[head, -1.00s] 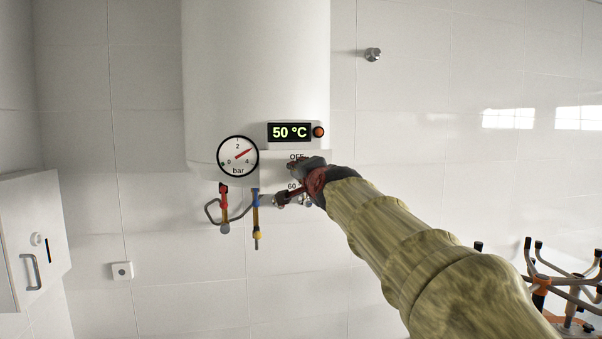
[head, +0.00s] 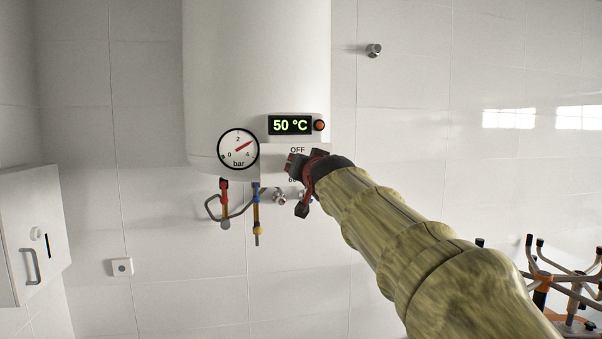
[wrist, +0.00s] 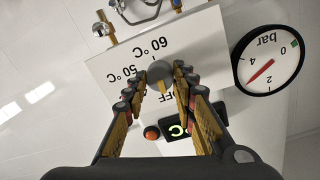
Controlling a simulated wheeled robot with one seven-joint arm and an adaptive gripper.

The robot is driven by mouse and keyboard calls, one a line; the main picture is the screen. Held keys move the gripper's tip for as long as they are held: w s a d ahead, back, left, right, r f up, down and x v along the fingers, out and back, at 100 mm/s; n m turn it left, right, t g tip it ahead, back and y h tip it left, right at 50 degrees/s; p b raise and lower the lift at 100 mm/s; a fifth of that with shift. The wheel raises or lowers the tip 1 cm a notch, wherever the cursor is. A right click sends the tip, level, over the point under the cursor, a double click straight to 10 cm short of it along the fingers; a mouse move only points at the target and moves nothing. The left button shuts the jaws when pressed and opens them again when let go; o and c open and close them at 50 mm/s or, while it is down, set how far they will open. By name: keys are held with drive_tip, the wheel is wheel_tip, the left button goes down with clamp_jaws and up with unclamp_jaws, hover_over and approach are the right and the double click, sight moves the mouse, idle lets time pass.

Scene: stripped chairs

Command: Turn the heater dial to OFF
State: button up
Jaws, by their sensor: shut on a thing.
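The heater (head: 255,60) is a white tank on the tiled wall, with a display (head: 290,125) reading 50 °C. Its dial (wrist: 159,71) is a round grey knob in the wrist view, on a white panel marked OFF, 50 °C and 60 °C. A tan mark on the knob's lower side in that view lies towards OFF. My gripper (wrist: 161,78) has its two fingers around the knob, one on each side, and is shut on it. In the head view my gripper (head: 298,175) covers the knob; the OFF label shows just above it.
A pressure gauge (head: 238,149) is just left of the panel. Red and blue-yellow pipe fittings (head: 256,215) hang below the tank. An orange lamp (head: 319,125) is beside the display. A white cabinet (head: 30,240) is at left, stripped chair frames (head: 570,290) at lower right.

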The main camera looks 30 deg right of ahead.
drive_tip(key=shift+f+n+b, duration=0.25)
drive_tip(key=shift+n+b, duration=0.05)
drive_tip(key=shift+n, duration=0.2)
drive_tip(key=o, duration=1.1)
drive_tip(key=shift+r, duration=0.2)
drive_tip(key=v, duration=1.2)
drive_tip(key=shift+a+f, duration=0.1)
